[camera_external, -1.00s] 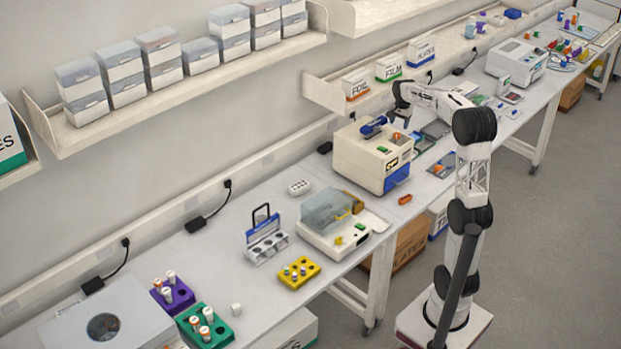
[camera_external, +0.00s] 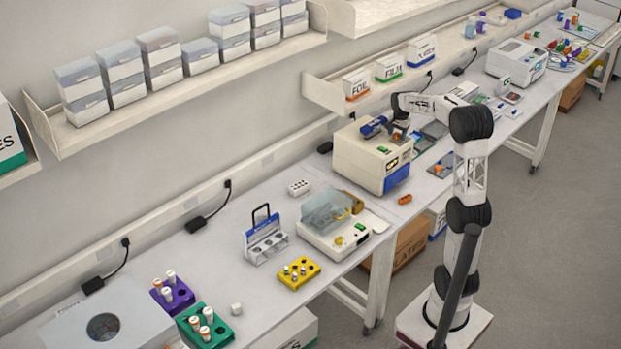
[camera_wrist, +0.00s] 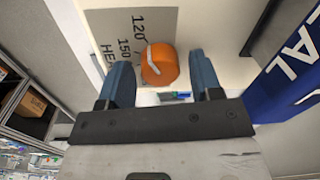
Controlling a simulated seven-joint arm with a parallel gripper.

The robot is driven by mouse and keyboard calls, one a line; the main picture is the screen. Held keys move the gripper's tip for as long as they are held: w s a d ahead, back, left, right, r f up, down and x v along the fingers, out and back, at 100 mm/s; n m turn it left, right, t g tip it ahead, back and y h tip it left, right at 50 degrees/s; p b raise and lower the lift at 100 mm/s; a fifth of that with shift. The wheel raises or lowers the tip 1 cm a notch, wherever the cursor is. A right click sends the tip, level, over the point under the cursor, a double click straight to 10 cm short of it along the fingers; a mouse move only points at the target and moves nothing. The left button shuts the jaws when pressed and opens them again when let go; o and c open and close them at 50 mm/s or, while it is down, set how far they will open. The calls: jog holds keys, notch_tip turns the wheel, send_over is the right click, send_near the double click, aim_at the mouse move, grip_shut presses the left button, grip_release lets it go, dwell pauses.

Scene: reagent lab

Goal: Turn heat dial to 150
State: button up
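In the wrist view an orange round dial (camera_wrist: 161,66) with a white pointer line stands on a cream panel. The line lies on the dial's left part, near the printed marks. A grey label (camera_wrist: 136,32) beside it reads 120 and 150, with a partly hidden word starting HE. My gripper (camera_wrist: 160,62) is open. Its two blue fingers are on either side of the dial, with gaps visible; I see no contact. In the external view my arm reaches over the cream machine (camera_external: 358,160), and the fingers are hard to make out there.
A blue panel with white letters (camera_wrist: 293,75) is at the wrist view's right. On the bench, a clear-lidded device (camera_external: 327,212) and a yellow rack (camera_external: 299,274) stand left of the machine. A small orange item (camera_external: 405,199) lies in front of it. A shelf with boxes (camera_external: 389,68) is behind.

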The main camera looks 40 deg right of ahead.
jog(key=c, duration=0.8)
jog(key=shift+o, duration=0.2)
jog(key=shift+n, duration=0.3)
jog(key=n, duration=0.3)
jog(key=shift+n, duration=2.1)
jog(key=o, duration=0.9)
jog(key=shift+r, duration=0.1)
